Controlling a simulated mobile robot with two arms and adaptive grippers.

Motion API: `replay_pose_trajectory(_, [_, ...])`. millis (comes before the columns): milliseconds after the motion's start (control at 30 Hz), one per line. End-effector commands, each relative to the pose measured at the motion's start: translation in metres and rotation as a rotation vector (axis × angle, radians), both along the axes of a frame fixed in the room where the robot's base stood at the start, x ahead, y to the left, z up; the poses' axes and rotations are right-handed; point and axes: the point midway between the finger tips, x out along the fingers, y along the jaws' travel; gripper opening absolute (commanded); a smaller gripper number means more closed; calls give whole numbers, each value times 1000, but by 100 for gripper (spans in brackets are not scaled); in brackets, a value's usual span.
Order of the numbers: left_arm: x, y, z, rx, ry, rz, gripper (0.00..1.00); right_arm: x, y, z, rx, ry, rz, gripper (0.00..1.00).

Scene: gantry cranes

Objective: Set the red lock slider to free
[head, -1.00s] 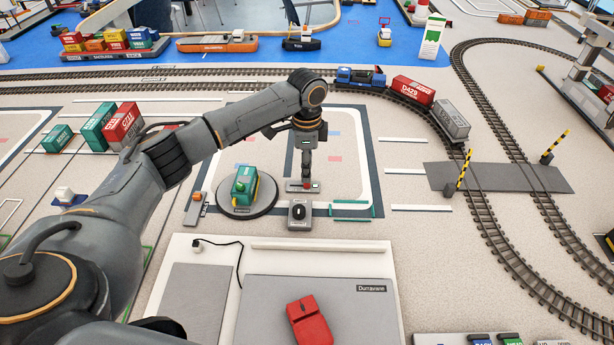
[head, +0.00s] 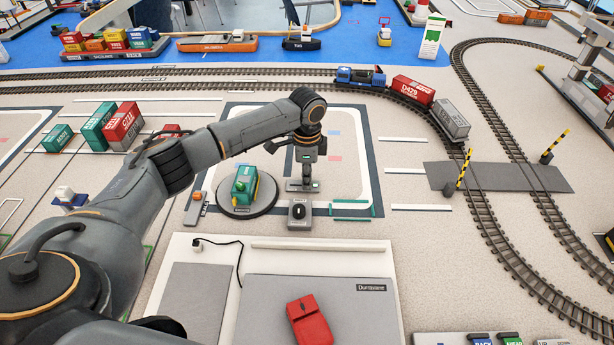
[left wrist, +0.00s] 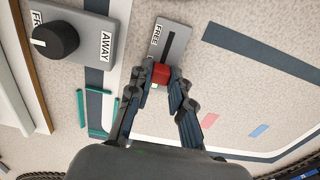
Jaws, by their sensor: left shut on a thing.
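The red lock slider (left wrist: 161,74) sits in the dark slot of a small grey plate (left wrist: 176,38) in the left wrist view. The word FREE is printed beside the slot's upper end there; the slider is at the lower end, away from that word. My left gripper (left wrist: 164,80) is shut on the slider, one finger on each side. In the head view my left gripper (head: 305,184) points down onto the plate (head: 293,186) and hides the slider. My right gripper is not in view.
A grey box with a black knob (head: 298,212) stands just in front of the plate; its AWAY label (left wrist: 106,46) shows in the wrist view.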

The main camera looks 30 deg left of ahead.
Motion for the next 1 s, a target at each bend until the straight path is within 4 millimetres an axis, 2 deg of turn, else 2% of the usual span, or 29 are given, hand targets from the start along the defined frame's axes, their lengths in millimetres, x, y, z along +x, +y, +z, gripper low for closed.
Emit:
replay_pose_trajectory(167, [-1, 2, 1, 0, 1, 1, 0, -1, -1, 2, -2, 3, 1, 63])
replay_pose_trajectory(467, [-18, 36, 3, 0, 4, 4, 0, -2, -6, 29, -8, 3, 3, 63])
replay_pose_trajectory(767, [-20, 42, 0, 4, 3, 2, 0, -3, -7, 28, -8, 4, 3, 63])
replay_pose_trajectory(800, [-20, 42, 0, 4, 4, 2, 24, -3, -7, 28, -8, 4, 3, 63])
replay_pose_trajectory(900, [-20, 42, 0, 3, 4, 2, 43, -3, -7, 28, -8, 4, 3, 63])
replay_pose_trajectory(1000, [-20, 41, 0, 2, 2, 2, 43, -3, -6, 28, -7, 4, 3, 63])
